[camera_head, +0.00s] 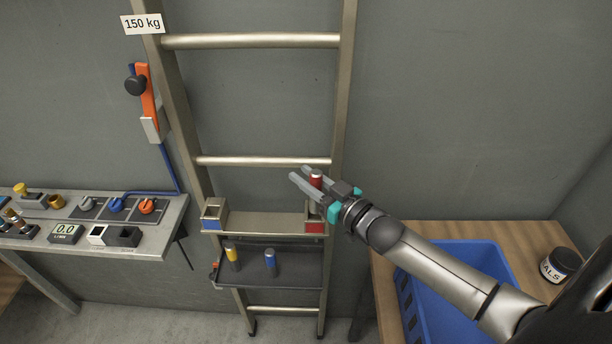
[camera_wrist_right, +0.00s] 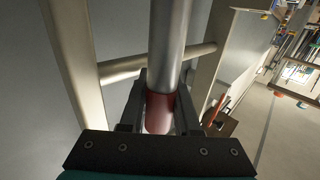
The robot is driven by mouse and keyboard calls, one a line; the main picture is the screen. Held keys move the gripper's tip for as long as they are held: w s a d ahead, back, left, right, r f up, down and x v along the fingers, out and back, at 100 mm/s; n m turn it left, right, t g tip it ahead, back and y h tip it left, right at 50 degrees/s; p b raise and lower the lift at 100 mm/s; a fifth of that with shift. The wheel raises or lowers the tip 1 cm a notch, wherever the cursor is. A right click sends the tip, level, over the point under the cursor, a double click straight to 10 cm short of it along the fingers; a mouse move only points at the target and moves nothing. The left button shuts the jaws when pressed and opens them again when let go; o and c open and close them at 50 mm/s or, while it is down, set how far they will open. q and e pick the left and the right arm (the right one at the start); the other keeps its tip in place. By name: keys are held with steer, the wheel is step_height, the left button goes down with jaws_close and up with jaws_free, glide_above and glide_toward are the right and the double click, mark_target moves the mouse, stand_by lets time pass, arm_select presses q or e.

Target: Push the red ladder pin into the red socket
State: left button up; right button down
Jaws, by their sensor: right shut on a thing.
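The red ladder pin (camera_head: 316,178) is held between the fingers of my right gripper (camera_head: 299,174), near the ladder's right rail. In the right wrist view its red part (camera_wrist_right: 159,112) sits between the two fingers, with a grey metal shaft running on beyond it. My right gripper (camera_wrist_right: 160,85) is shut on it. The red socket (camera_head: 315,227) is at the right end of the shelf on the ladder, just below the gripper in the head view. I cannot tell whether the pin's lower end touches the socket. My left gripper is not in view.
A blue socket (camera_head: 212,224) is at the shelf's left end. A yellow pin (camera_head: 231,254) and a blue pin (camera_head: 270,260) stand on the dark tray (camera_head: 290,270) below. A blue crate (camera_head: 478,255) and a jar (camera_head: 560,265) are at the right. A control panel (camera_head: 160,238) is at the left.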

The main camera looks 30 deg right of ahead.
mark_target(306, 207)
steer(key=shift+f+b, duration=2.05)
steer(key=shift+f, duration=0.7)
steer(key=c, duration=0.5)
jaws_free()
steer(key=shift+c, duration=0.2)
steer(key=v, duration=1.2)
steer(key=shift+p, duration=0.45)
